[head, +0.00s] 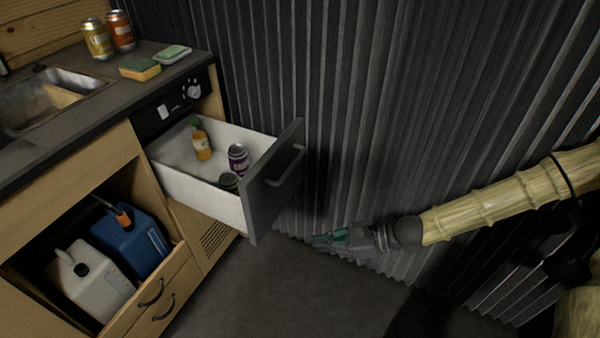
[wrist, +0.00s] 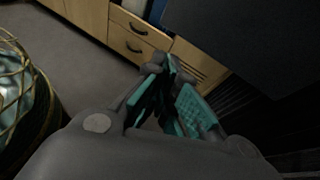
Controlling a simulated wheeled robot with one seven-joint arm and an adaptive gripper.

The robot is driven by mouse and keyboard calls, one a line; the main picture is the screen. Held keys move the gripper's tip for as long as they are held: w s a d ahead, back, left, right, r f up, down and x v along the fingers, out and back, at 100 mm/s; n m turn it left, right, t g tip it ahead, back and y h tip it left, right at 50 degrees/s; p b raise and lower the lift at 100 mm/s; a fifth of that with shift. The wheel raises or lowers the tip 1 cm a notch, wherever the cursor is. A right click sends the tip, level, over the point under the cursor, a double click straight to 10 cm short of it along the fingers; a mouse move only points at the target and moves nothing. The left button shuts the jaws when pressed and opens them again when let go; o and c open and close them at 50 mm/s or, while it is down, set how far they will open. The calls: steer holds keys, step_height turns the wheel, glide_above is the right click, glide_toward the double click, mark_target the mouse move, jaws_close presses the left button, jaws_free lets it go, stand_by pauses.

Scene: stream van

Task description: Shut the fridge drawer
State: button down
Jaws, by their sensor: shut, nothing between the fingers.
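The fridge drawer (head: 190,190) stands pulled out from the counter in the head view. It has white walls, a dark grey front panel (head: 262,205) and a bar handle (head: 283,167). Inside are a bottle with orange contents (head: 202,144), a purple can (head: 238,158) and a dark can or jar (head: 229,181). My gripper (head: 318,241) is shut and empty, to the right of the drawer front and apart from it in the picture. In the wrist view my gripper's teal-padded fingers (wrist: 172,98) show below a dark panel (wrist: 250,40), which looks like the drawer front.
A ribbed dark wall (head: 400,110) stands behind my arm. Left of the drawer, an open cupboard holds a white canister (head: 92,288) and a blue canister (head: 132,243). Cans (head: 97,38) and a sponge (head: 139,68) sit on the counter. The floor (head: 290,300) in front is clear.

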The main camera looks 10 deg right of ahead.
steer(key=w+d+r+m+t+y, duration=0.1)
steer(key=w+d+r+m+t, duration=0.4)
steer(key=w+d+r+t, duration=0.35)
steer(key=w+a+r+g+b, duration=0.1)
steer(key=w+a+b, duration=0.1)
steer(key=w+a, duration=0.7)
steer(key=shift+a+r+g, duration=0.3)
steer(key=shift+a+g, duration=0.05)
steer(key=shift+a, duration=1)
steer(key=shift+a, duration=0.1)
